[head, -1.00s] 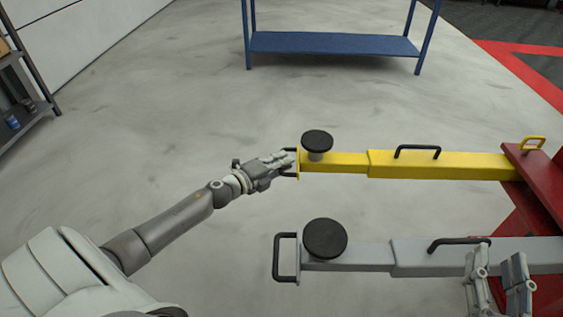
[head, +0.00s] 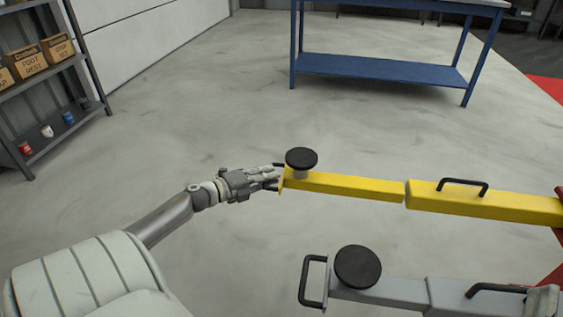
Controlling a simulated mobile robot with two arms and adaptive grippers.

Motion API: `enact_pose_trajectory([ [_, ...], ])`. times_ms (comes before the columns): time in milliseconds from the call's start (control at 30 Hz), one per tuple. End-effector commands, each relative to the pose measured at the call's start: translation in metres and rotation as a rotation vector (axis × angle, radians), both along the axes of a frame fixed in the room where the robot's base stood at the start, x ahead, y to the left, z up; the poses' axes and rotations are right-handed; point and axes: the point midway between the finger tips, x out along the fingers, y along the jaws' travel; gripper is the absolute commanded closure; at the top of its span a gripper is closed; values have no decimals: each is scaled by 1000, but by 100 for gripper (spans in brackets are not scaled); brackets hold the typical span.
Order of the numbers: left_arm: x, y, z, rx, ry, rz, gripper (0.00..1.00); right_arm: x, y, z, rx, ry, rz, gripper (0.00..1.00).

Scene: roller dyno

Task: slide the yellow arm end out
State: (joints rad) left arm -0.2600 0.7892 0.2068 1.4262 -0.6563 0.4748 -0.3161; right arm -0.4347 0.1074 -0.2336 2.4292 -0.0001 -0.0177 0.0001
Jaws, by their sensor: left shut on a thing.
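The yellow lift arm (head: 483,204) runs in from the red post at the right edge. Its narrower yellow arm end (head: 352,187) reaches left out of the thicker outer part. A round black pad (head: 301,158) stands on top near its tip. My left gripper (head: 273,176) is shut on the black end handle at the left tip of the yellow arm end. The fingers hide most of that handle. My right gripper is not clearly seen; only a grey piece of my right arm shows at the lower right corner.
A grey lift arm (head: 385,291) with a black pad (head: 357,266) and an end handle (head: 313,281) lies nearer, parallel to the yellow one. A blue table (head: 383,69) stands behind. A shelf (head: 48,72) with boxes stands at the left. The floor between is clear.

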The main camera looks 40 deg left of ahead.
Motion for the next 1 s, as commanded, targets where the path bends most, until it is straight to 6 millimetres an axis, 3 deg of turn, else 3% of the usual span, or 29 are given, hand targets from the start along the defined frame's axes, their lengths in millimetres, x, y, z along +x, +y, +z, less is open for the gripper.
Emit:
enact_pose_trajectory([
  [367,-3,5,-1,-1,3,5,100,0,0,0,0,1,0,60],
  [400,-3,5,-1,-1,3,5,87,0,0,0,0,1,0,60],
  [567,-2,4,-1,-1,2,4,66,0,0,0,0,1,-1,60],
  [1000,-8,5,0,-1,2,2,66,0,0,-1,-1,4,0,60],
])
